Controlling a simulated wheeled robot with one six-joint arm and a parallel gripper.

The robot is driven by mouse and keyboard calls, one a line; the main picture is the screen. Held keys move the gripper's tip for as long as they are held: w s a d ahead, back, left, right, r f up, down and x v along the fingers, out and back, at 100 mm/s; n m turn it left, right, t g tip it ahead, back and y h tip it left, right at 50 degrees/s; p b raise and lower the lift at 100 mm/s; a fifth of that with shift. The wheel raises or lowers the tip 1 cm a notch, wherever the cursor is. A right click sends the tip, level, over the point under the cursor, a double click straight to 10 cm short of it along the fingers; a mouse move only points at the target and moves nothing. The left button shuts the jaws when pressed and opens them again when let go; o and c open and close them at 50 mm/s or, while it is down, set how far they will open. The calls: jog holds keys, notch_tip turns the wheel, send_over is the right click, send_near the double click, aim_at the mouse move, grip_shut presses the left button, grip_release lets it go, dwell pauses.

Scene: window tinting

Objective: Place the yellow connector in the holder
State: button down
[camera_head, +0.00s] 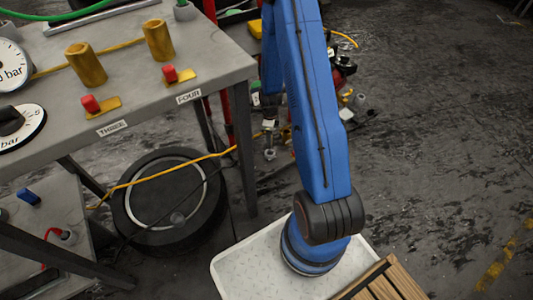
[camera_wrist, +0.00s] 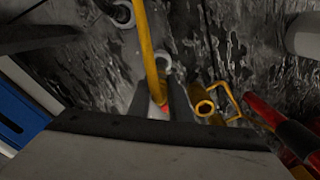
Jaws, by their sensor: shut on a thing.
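In the wrist view my gripper (camera_wrist: 161,103) is shut, with its two dark fingers around the end of a yellow hose (camera_wrist: 148,45). The yellow connector at that end is mostly hidden between the fingers, and a small orange-red part (camera_wrist: 163,106) shows there. In the head view my gripper (camera_head: 270,126) is low beyond the table's right side, partly behind my blue arm, where the yellow hose (camera_head: 190,166) reaches it. Two upright yellow hollow cylinders (camera_head: 86,65) (camera_head: 158,40) stand on the table by labels THREE and FOUR. I cannot tell which thing is the holder.
The grey table (camera_head: 140,85) also carries dial gauges (camera_head: 9,66) and small red-topped yellow pieces (camera_head: 100,105). A black round wheel-like object (camera_head: 168,203) lies below it. A yellow hollow tube (camera_wrist: 204,107) is right of my fingers in the wrist view. Floor at right is mostly clear.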

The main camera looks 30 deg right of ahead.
aim_at(270, 147)
jog(key=shift+f, duration=3.95)
jog(key=shift+f, duration=0.15)
jog(key=c, duration=1.6)
grip_release()
notch_tip(270, 147, up, 12)
jog(key=shift+r, duration=0.15)
